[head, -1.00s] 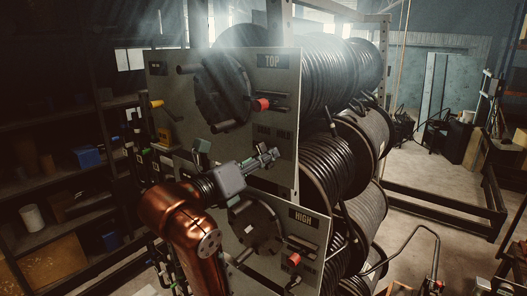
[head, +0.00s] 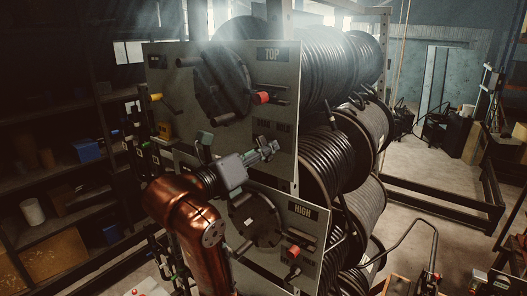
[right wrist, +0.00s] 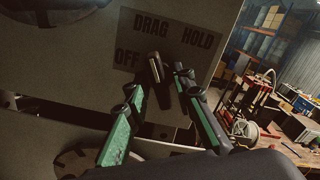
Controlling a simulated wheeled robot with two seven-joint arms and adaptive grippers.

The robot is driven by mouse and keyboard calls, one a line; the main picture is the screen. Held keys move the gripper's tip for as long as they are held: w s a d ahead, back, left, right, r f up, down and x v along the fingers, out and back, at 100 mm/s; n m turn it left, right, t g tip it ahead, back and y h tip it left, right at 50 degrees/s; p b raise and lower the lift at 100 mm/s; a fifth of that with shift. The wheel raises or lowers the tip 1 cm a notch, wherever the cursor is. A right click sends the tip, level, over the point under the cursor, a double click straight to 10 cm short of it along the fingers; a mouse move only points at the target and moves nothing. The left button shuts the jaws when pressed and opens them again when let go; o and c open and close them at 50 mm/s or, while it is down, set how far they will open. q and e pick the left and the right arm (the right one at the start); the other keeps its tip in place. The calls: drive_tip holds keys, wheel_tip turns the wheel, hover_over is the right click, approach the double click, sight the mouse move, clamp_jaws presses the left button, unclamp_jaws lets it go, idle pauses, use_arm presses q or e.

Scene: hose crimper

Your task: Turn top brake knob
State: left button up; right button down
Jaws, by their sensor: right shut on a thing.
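The top panel (head: 220,60) is an upright plate with a TOP sign, in front of the top hose reel. Below its red-tipped lever is a label with DRAG, HOLD and OFF, clear in the right wrist view (right wrist: 180,42). The top brake knob (right wrist: 155,68) is a small bar-like knob at this label, pointing up toward DRAG. My right gripper (head: 267,152) is at the lower right of the top panel. The knob is hidden in the head view. My left gripper is not in view.
The HIGH panel (head: 285,222) with its own red-tipped lever (head: 293,251) sits just below my right gripper. Several black hose reels (head: 335,150) stand behind the panels. Shelves (head: 60,200) are on the left.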

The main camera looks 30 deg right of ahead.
drive_tip(key=shift+a+f+m+b, duration=0.1)
drive_tip(key=shift+f+m+b, duration=0.05)
drive_tip(key=shift+m+b, duration=0.7)
drive_tip(key=m+b, duration=0.2)
drive_tip(key=m, duration=0.1)
drive_tip(key=shift+w+m, duration=0.1)
drive_tip(key=shift+m, duration=0.15)
drive_tip(key=m+b, duration=0.2)
drive_tip(key=m, duration=0.1)
drive_tip(key=shift+m+b, duration=0.8)
drive_tip(key=shift+m, duration=1)
drive_tip(key=c, duration=2)
unclamp_jaws()
